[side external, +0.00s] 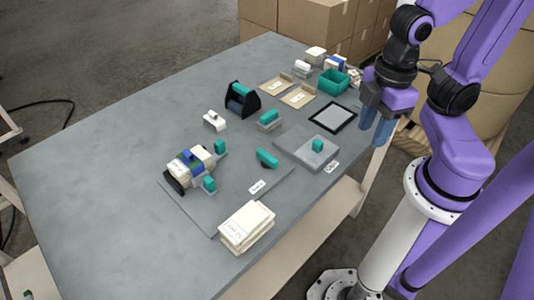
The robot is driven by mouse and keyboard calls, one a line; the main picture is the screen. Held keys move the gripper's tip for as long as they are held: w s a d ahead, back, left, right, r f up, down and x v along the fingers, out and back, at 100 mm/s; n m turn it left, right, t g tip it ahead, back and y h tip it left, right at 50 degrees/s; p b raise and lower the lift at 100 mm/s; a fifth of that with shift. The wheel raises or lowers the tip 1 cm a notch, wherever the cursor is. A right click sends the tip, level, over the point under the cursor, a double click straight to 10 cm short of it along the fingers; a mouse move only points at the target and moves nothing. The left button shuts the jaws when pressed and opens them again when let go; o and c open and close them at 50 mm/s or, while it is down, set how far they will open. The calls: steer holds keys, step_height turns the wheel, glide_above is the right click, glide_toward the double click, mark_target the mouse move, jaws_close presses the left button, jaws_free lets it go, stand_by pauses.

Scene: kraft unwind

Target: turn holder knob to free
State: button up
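Several teal knob-like parts are on the grey table (110,155), and the label text is too small to show which is the holder knob. One teal knob (318,145) stands on a raised grey block (296,150) at the right. A teal bar-shaped knob (267,158) sits at the back of a flat grey plate (228,208). Two more teal parts, a front one (209,184) and a rear one (219,146), flank a strapped cream stack (196,164). My gripper (377,129), with blue fingers, hangs at the table's right edge, apart from all knobs. Its finger gap is unclear.
A black holder with a teal roll (241,99), a teal knob on a small base (269,119), a black-framed pad (333,117) and a teal bin (334,81) stand farther back. A cream stack (246,227) is at the front edge. The table's left is clear.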

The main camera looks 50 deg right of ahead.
steer(key=o, duration=0.9)
steer(key=w, duration=0.1)
steer(key=a, duration=0.1)
steer(key=w, duration=0.1)
steer(key=shift+w+a+r+n, duration=0.15)
steer(key=shift+w+a+n, duration=0.1)
steer(key=shift+w+n, duration=0.1)
steer(key=n, duration=0.5)
glide_above(267, 155)
step_height(267, 155, down, 17)
steer(key=shift+f, duration=0.2)
steer(key=c, duration=1)
